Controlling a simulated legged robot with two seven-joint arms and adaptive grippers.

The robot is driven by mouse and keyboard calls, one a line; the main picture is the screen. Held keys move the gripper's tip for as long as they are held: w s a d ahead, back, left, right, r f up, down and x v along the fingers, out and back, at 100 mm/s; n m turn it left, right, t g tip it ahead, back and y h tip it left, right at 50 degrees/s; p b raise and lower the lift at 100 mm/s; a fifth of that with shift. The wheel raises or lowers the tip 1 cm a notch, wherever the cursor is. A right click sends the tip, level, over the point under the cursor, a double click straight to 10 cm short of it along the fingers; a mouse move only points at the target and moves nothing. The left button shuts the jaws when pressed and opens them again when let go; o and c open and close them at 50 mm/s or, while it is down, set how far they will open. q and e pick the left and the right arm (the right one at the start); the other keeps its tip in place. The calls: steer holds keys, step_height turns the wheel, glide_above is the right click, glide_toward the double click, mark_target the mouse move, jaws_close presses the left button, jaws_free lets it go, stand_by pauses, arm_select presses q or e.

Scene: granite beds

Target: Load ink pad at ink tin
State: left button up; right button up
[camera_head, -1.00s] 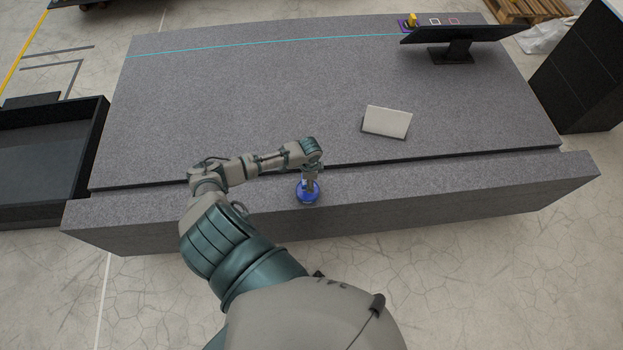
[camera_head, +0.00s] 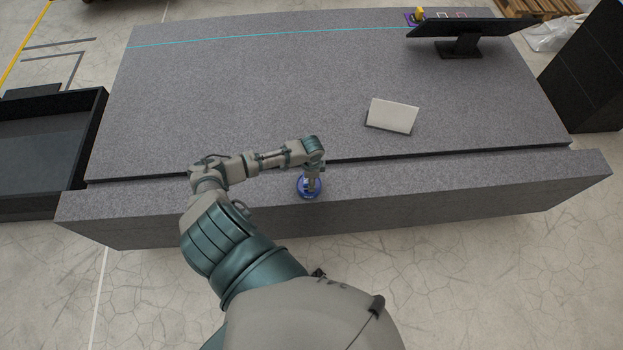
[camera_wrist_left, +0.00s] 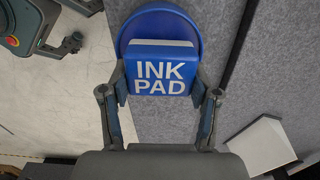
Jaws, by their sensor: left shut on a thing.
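The ink pad (camera_wrist_left: 161,77) is a blue block with white "INK PAD" lettering in the left wrist view. My left gripper (camera_wrist_left: 161,95) is shut on it, one finger on each side. The ink tin (camera_wrist_left: 160,19) is a round blue dish just beyond and beneath the pad. In the head view the tin (camera_head: 309,190) sits on the front ledge of the granite bed, with my left gripper (camera_head: 309,180) pointing down over it. Whether the pad touches the tin's inside I cannot tell.
The granite bed (camera_head: 240,95) is mostly clear, with a groove behind its front ledge. A white tilted panel (camera_head: 392,115) stands right of my arm. A dark monitor (camera_head: 470,30) stands at the far right. A black open bin (camera_head: 40,150) is at left.

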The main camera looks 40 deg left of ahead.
arm_select(q)
steer(key=shift+f, duration=0.5)
steer(key=o, duration=1.1)
steer(key=c, duration=0.4)
steer(key=shift+o, duration=0.2)
steer(key=shift+r+p, duration=0.15)
steer(key=shift+p, duration=0.15)
steer(key=c, duration=1)
